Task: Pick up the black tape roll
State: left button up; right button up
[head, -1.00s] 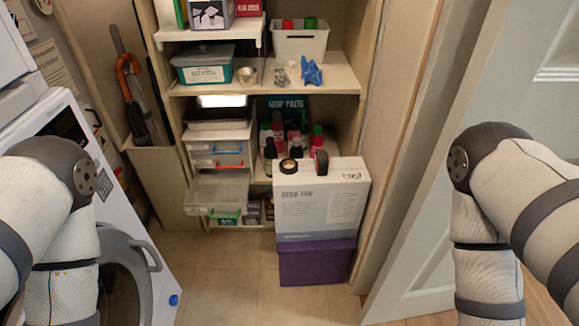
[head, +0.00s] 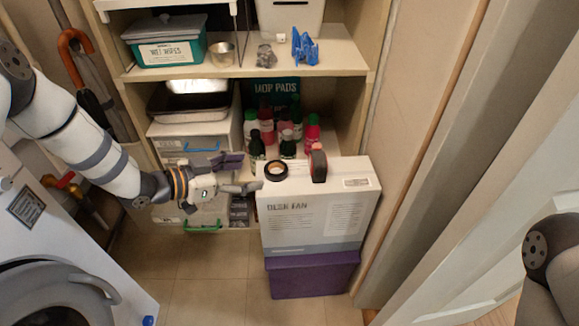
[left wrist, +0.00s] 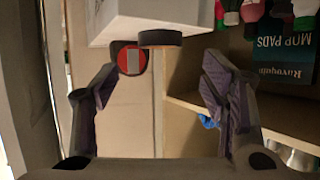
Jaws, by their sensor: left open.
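The black tape roll (head: 276,178) lies flat on top of the white desk fan box (head: 310,225), near its left end. In the left wrist view, which is upside down, the tape roll (left wrist: 160,39) shows near the top centre, ahead of and between the spread fingers. My left gripper (head: 248,174) is open and empty, just left of the roll, with its fingers pointing right toward it. A gap separates the fingers from the roll in the left wrist view (left wrist: 160,76). My right gripper is out of view.
A red and black tape measure (head: 318,164) stands on the box right of the roll. Several bottles (head: 267,125) stand on the shelf behind. The fan box rests on a purple box (head: 312,276). Clear drawers (head: 195,150) are behind my left arm.

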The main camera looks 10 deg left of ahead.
aim_at(284, 168)
pick_arm(q)
jog(key=b+x, duration=0.1)
jog(key=x, duration=0.7)
jog(key=shift+w+d+f, duration=0.1)
jog(key=shift+d+f, duration=0.05)
